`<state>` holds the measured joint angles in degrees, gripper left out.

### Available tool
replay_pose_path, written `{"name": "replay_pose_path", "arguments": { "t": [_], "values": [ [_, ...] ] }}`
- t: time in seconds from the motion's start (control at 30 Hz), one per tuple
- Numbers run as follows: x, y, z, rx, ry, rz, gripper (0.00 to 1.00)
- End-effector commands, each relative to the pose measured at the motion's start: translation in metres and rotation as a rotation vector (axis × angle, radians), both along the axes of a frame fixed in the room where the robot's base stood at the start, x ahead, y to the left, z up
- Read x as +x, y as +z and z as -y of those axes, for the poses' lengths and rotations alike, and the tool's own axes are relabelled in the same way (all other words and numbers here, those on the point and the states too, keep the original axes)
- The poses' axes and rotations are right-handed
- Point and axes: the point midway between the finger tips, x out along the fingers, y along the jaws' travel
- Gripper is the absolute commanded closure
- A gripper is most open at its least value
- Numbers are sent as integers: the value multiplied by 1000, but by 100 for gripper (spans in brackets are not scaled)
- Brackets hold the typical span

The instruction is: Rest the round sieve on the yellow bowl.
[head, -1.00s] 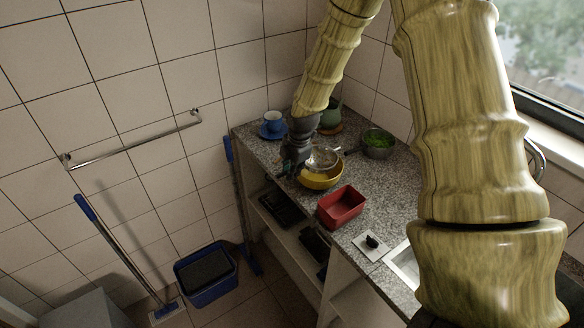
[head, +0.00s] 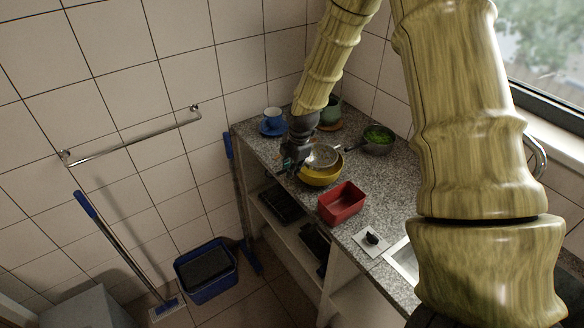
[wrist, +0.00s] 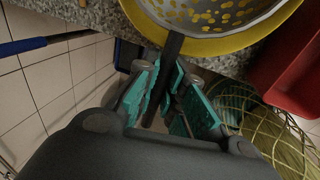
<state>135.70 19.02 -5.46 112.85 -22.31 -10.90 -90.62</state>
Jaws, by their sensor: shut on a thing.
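The round sieve (head: 322,156) is a grey metal strainer at the top of the yellow bowl (head: 318,178), on the granite counter. In the wrist view the perforated sieve (wrist: 205,12) lies within the rim of the yellow bowl (wrist: 222,45). A dark handle (wrist: 172,48) runs from it across the rim toward me. My gripper (head: 290,163) is at the left side of the bowl, just past the counter edge. In the wrist view its teal-padded fingers (wrist: 168,98) are closed on the handle. Whether the sieve's full weight lies on the bowl, I cannot tell.
A red tray (head: 342,203) stands in front of the bowl, near a switch plate (head: 371,239). A pot with greens (head: 378,139) is behind right. A blue cup (head: 272,116) on a saucer and a green pot (head: 331,112) stand at the back.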

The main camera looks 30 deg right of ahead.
Motion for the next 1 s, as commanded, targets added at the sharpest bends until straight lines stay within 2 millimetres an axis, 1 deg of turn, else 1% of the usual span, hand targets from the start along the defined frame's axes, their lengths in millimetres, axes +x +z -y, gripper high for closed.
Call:
{"name": "replay_pose_path", "arguments": {
  "t": [1.0],
  "values": [
    [0, -9, 0, 0, 0, 1, 100]
  ]
}}
